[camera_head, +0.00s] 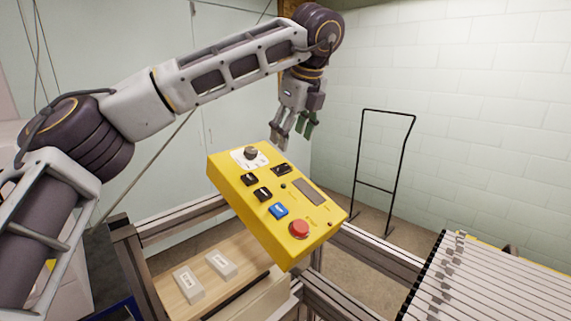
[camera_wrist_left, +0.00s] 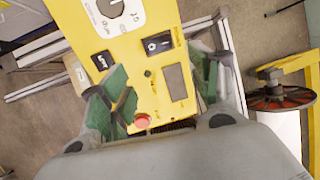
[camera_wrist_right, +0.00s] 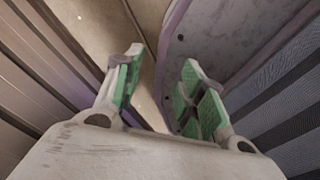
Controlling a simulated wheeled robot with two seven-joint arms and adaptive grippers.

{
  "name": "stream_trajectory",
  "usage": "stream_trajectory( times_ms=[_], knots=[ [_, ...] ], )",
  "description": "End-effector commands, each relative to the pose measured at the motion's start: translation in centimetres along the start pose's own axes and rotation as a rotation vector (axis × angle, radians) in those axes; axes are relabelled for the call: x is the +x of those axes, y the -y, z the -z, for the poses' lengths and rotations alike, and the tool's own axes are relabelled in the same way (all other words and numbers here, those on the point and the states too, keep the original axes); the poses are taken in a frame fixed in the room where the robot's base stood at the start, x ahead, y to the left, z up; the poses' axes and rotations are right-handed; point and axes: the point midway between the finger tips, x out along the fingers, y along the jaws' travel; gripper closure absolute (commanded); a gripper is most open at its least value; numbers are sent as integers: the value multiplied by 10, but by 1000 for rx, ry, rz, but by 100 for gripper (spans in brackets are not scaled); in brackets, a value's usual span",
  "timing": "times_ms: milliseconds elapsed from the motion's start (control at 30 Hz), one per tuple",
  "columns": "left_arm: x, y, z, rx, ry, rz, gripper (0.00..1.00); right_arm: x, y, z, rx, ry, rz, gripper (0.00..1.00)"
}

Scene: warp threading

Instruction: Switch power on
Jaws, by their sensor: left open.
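A yellow control panel (camera_head: 237,187) sits tilted in the middle of the head view. It carries a rotary knob (camera_head: 251,153) on a white dial plate, a black power switch (camera_head: 282,170), a grey display, black buttons, a blue button and a red mushroom button (camera_head: 299,229). My left gripper (camera_head: 291,138) is open above the panel's far edge, behind the switch. In the left wrist view, my left gripper (camera_wrist_left: 163,68) has its fingers either side of the panel's face, with the black switch (camera_wrist_left: 157,44) between them. My right gripper (camera_wrist_right: 162,62) is open and empty.
Two white labelled blocks (camera_head: 221,264) lie on a wooden surface below the panel. A metal frame (camera_head: 385,254) surrounds it. A rack of parallel bars (camera_head: 480,287) stands at lower right, and a black stand (camera_head: 388,160) by the wall.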

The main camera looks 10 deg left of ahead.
Motion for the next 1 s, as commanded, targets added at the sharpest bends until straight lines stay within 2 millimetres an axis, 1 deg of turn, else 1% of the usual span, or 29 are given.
stream_trajectory(
  times_ms=[33, 167, 467, 600, 800, 1000],
  knots=[
    [7, 0, 0, 1, -1, -3, 38, -2, 0, 0, 0, 0, 0, 60],
    [24, 0, 0, 1, -1, -2, 38, -4, 2, 0, 0, 0, 2, 60],
    [64, 0, 0, 0, -1, -2, 38, -10, 19, 3, 6, -2, 20, 60],
    [80, 0, 0, 1, -1, -2, 38, -12, 21, 3, 6, -2, 22, 60],
    [97, 0, 0, 1, 0, -1, 38, -15, 15, 2, 4, 0, 16, 60],
    [102, 0, 0, 1, 0, -1, 38, -16, 9, 1, 3, 1, 10, 60]
  ],
)
